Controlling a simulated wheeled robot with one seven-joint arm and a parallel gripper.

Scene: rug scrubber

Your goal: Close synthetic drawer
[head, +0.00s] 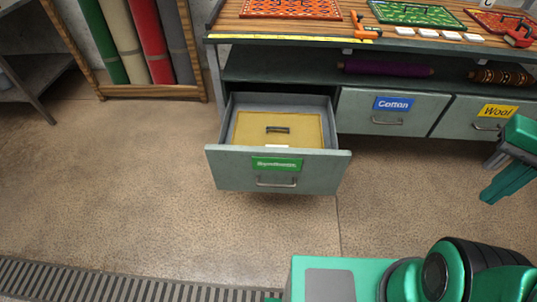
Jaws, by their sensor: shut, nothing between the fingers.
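The synthetic drawer (225,170) is a grey-green metal drawer with a green label, hard to read, and a bar handle (277,183). It is pulled far out of the workbench, at the left of the drawer row. A flat tan piece (255,128) with a dark handle lies inside it. My gripper (494,195) is at the right edge of the head view, pointing down and left. It is shut and empty, in front of the Wool drawer and well to the right of the synthetic drawer. Part of my arm is cut off by the frame.
The Cotton drawer (390,124) and the Wool drawer (470,124) are closed. The workbench (290,27) carries patterned rug samples and an orange tool. A shelf below holds a purple roll (385,69). A wooden rack (152,92) of rolled rugs stands left. Floor before the drawers is clear.

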